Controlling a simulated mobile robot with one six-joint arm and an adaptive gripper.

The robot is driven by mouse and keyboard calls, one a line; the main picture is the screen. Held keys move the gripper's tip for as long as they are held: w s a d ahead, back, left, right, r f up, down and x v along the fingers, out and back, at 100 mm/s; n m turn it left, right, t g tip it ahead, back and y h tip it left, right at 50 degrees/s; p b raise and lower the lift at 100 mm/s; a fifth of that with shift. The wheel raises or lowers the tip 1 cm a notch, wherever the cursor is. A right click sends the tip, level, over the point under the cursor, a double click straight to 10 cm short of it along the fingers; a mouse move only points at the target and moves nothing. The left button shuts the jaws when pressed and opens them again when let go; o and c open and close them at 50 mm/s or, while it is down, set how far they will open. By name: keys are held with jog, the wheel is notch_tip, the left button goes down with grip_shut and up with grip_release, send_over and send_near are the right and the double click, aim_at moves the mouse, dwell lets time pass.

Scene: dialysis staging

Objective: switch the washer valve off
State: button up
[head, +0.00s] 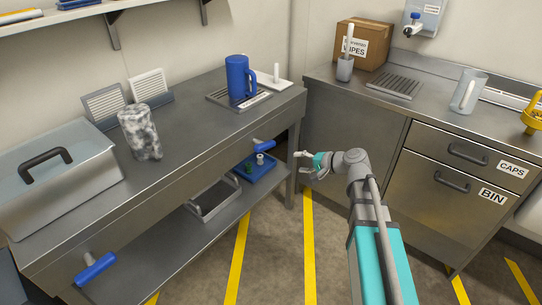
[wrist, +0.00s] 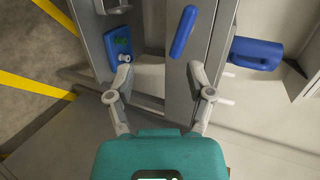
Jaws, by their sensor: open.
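A blue lever handle (head: 263,146) sits on the front edge of the left steel bench, near its right end, lying roughly along the edge. Another blue lever handle (head: 95,268) is on the same edge at the lower left, also roughly along it. No label shows which is the washer valve. My gripper (head: 303,163) is open and empty, just right of the nearer-right lever and apart from it. In the wrist view, that lever (wrist: 183,32) lies ahead of the open fingertips (wrist: 160,72), toward the right finger.
The bench top (head: 185,131) holds a blue jug (head: 237,77), a mottled cylinder (head: 140,132) and a lidded steel box (head: 60,175). A blue tray (head: 255,169) sits on the lower shelf. A right counter (head: 440,113) stands behind my arm. The striped floor is clear.

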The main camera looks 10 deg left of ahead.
aim_at(274, 145)
jog(key=w+f+m+t+y+b, duration=0.3)
jog(key=w+b, duration=0.3)
jog(key=b, duration=0.3)
jog(key=shift+f+m+t+b, duration=0.4)
jog(key=shift+m+t, duration=0.2)
jog(key=shift+m, duration=0.1)
jog(key=shift+w, duration=0.15)
jog(key=x, duration=1.3)
jog(key=shift+w+a, duration=0.2)
jog(key=shift+a, duration=0.05)
grip_shut()
